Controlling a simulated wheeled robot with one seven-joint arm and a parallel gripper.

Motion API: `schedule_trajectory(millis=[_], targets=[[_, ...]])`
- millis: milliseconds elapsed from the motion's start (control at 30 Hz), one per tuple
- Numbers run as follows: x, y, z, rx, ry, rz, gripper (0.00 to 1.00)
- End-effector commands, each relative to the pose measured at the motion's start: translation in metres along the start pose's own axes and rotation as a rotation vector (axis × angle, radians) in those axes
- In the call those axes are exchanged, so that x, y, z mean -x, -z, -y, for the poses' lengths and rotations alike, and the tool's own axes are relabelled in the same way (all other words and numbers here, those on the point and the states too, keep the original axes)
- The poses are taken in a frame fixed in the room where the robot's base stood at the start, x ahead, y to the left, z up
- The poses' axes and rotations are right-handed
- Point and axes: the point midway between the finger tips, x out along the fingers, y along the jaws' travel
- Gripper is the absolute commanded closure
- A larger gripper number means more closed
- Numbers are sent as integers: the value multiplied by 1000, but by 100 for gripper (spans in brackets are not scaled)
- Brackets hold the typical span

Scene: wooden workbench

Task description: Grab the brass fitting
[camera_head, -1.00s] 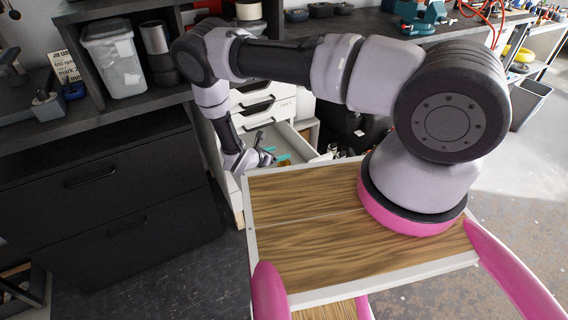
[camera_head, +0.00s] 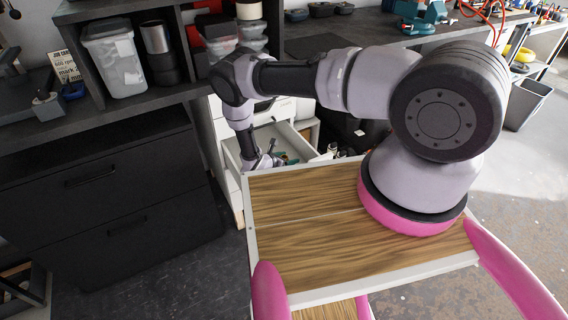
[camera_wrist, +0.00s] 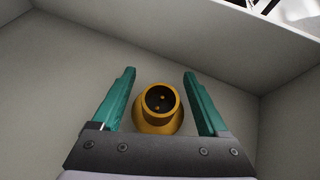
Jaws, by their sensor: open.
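The brass fitting (camera_wrist: 158,108) is a gold-coloured round piece with a dark hollow opening facing up. In the wrist view it stands on the floor of an open light-grey drawer (camera_head: 291,141). My gripper (camera_wrist: 160,80) has two teal fingers, spread apart and empty. In the picture the fitting lies between the fingers, with a gap on each side, near the gripper's base. I cannot tell how far below the fingers it is. In the head view my gripper (camera_head: 270,162) reaches into the drawer, and the fitting is hidden there.
The drawer's walls (camera_wrist: 190,32) surround the gripper closely. A wooden-topped surface with a pale rim (camera_head: 300,188) lies beside the drawer. Dark cabinets (camera_head: 105,195) stand at the left. A grey bin (camera_head: 528,103) stands at the far right.

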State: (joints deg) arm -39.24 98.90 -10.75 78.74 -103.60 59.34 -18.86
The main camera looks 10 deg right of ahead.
Motion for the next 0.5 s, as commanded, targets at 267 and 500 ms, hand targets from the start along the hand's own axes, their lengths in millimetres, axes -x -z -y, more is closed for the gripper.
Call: schedule_trajectory(millis=[267, 500], targets=[[1, 0, 0, 0, -1, 0, 80], [1, 0, -1, -1, -1, 1, 100]])
